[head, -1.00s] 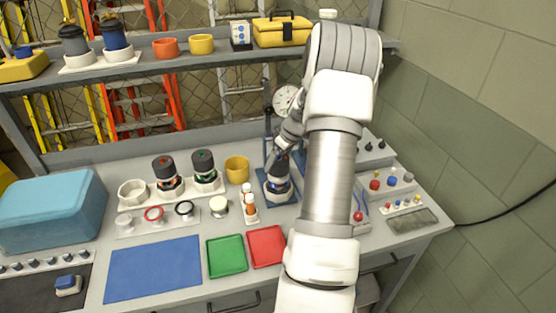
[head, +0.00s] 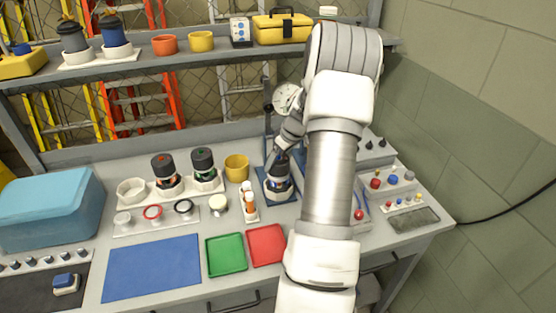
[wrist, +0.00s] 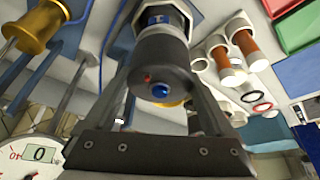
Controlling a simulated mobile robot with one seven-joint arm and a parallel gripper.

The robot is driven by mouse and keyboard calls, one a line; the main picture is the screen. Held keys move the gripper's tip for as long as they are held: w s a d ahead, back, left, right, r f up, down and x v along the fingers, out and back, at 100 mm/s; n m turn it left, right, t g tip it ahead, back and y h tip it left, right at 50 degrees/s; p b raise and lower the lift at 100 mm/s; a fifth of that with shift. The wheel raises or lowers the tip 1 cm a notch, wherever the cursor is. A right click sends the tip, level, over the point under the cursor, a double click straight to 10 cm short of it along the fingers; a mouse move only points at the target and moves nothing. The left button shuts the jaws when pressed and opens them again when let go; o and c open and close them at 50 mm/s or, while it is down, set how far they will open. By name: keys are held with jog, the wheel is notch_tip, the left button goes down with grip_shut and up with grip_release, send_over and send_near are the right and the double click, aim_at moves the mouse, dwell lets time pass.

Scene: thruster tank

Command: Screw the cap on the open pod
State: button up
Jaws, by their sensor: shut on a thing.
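The pod (head: 278,193) stands upright in a white holder on a small blue base at the back of the bench. My gripper (head: 279,170) comes down over it from above. In the wrist view, my gripper (wrist: 160,60) is shut on a dark grey cap (wrist: 160,65) with a blue centre button and a small red mark. The cap sits in line with the pod, and a blue part of the pod (wrist: 158,18) shows beyond it. I cannot tell how far the cap is seated on the pod's thread.
Two dark-capped pods (head: 203,162) stand left in a white rack, beside a yellow cup (head: 237,168). A vial rack (head: 249,205) is close by on the left. A post with a dial gauge (head: 287,97) rises just behind. Green (head: 226,254) and red trays (head: 267,245) lie in front.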

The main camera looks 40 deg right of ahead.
jog(key=shift+f+b, duration=0.45)
jog(key=shift+b, duration=0.05)
jog(key=o, duration=1.1)
jog(key=shift+c, duration=0.2)
jog(key=v, duration=1.7)
jog(key=shift+r+b, duration=0.3)
jog(key=shift+b, duration=0.1)
